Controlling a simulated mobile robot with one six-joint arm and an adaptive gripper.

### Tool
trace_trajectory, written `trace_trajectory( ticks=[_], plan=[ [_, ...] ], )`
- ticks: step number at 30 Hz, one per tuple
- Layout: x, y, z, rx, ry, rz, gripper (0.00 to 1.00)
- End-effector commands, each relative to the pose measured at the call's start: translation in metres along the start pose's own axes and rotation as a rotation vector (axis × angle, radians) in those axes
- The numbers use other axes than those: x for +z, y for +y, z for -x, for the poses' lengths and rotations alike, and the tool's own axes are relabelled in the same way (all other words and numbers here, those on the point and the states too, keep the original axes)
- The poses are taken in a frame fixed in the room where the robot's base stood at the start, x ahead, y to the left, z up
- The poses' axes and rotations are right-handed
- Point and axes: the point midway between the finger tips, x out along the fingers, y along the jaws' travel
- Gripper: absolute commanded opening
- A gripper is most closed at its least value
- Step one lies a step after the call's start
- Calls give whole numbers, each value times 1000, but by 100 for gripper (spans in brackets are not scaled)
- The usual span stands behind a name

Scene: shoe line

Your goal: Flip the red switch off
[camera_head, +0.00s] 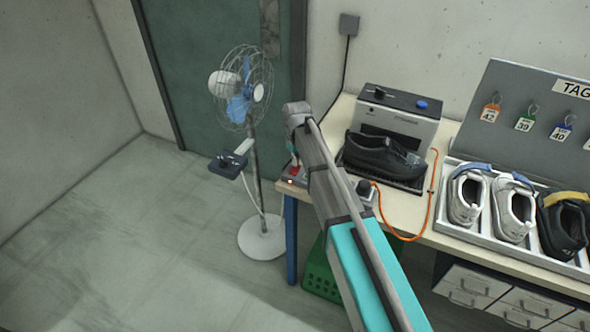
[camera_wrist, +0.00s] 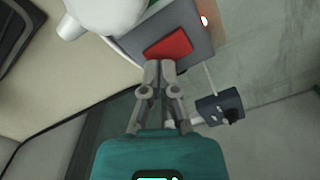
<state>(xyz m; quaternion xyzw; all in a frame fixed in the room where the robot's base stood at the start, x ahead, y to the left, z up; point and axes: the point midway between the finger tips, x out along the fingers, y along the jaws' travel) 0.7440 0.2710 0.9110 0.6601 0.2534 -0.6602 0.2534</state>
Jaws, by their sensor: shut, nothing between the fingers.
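The red switch (camera_wrist: 168,46) is a flat red rocker on a grey switch box (camera_wrist: 203,42). A small lamp (camera_wrist: 204,20) glows on the box. In the head view the red switch (camera_head: 294,171) shows at the table's left corner, partly behind my arm. My gripper (camera_wrist: 160,66) is shut and empty. In the wrist view its fingertips are at the near edge of the red switch; I cannot tell whether they touch it. In the head view my arm hides the fingertips.
A standing fan (camera_head: 243,85) with a control box (camera_head: 228,165) on its pole is left of the table (camera_head: 400,215). A black shoe (camera_head: 383,155) sits at a grey machine (camera_head: 398,112). A shoe tray (camera_head: 485,238) is at the right. The floor at the left is clear.

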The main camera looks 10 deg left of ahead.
Motion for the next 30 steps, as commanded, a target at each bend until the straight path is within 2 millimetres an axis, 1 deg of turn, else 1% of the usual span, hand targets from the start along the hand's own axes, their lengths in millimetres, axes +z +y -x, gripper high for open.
trace_trajectory(
  ticks=[30],
  plan=[
    [0,0,-11,0,0,0,0]
  ],
)
